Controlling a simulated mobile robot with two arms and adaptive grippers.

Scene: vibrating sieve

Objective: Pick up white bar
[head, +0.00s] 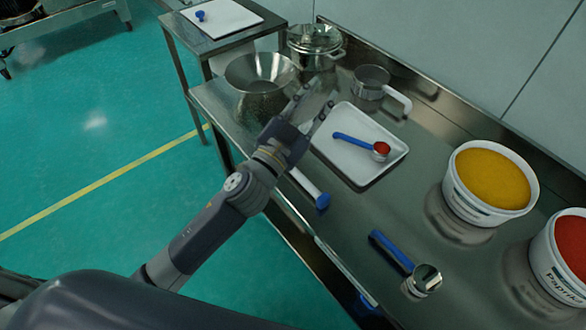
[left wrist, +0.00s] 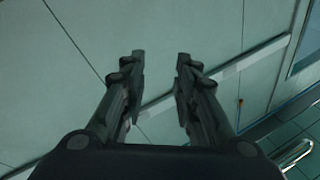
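A white bar with a blue end (head: 305,184) lies at the table's front edge, left of the white tray (head: 349,173); my left arm passes close by and may hide part of it. My left gripper (head: 316,98) is open and empty, above the table between the metal bowl and the tray, beyond the bar. In the left wrist view its two fingers (left wrist: 161,57) are apart, with only wall behind them; the bar is not seen there. My right gripper is not in view.
A blue-handled scoop (head: 352,139) with red powder lies on the tray. A metal bowl (head: 262,75), a lidded pot (head: 315,42) and a white-handled cup (head: 371,80) stand behind. Yellow (head: 489,181) and red (head: 570,255) tubs are right. Another blue-handled scoop (head: 391,251) is in front.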

